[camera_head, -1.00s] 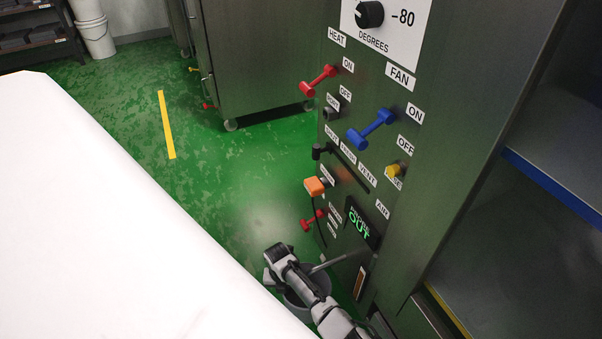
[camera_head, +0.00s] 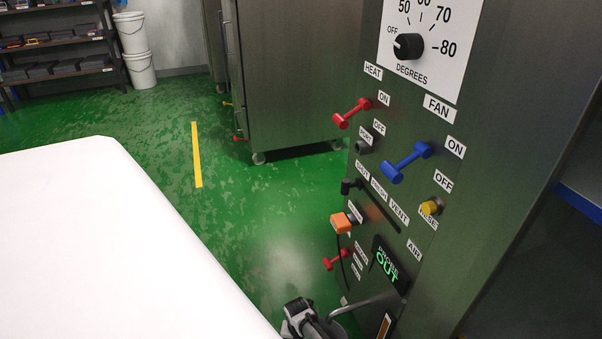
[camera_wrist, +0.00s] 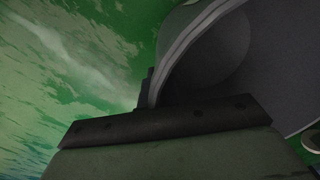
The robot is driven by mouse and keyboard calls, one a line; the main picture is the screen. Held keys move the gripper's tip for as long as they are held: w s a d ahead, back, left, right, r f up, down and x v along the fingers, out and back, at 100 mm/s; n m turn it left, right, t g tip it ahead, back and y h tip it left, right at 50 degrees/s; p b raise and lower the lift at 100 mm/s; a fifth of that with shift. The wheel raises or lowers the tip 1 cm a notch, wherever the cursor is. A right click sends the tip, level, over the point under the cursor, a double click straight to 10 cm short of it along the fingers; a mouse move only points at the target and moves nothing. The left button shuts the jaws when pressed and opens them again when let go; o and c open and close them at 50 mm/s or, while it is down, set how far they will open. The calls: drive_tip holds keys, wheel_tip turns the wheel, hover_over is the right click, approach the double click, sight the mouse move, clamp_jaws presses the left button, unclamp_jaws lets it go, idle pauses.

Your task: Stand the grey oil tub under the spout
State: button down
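The grey oil tub (camera_wrist: 235,55) fills the upper right of the wrist view, with its curved rim and inner wall close to my gripper. In the head view only a sliver of it shows at the bottom edge, behind my gripper (camera_head: 303,318). The spout (camera_head: 358,304) is a thin grey pipe reaching out low from the machine's front, just right of my gripper. In the wrist view the tub's wall meets the dark gripper part at the bottom. Whether the fingers are closed on the rim is hidden.
The steel machine panel (camera_head: 470,240) carries red levers, a blue lever (camera_head: 407,162), a dial and an orange block (camera_head: 343,222). A lit display (camera_head: 388,264) reads PROBE OUT. A white surface (camera_head: 110,250) fills the left. Green floor (camera_head: 260,215) lies open between them.

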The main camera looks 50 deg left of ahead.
drive_tip(key=c, duration=1.6)
unclamp_jaws()
drive_tip(key=shift+c, duration=0.2)
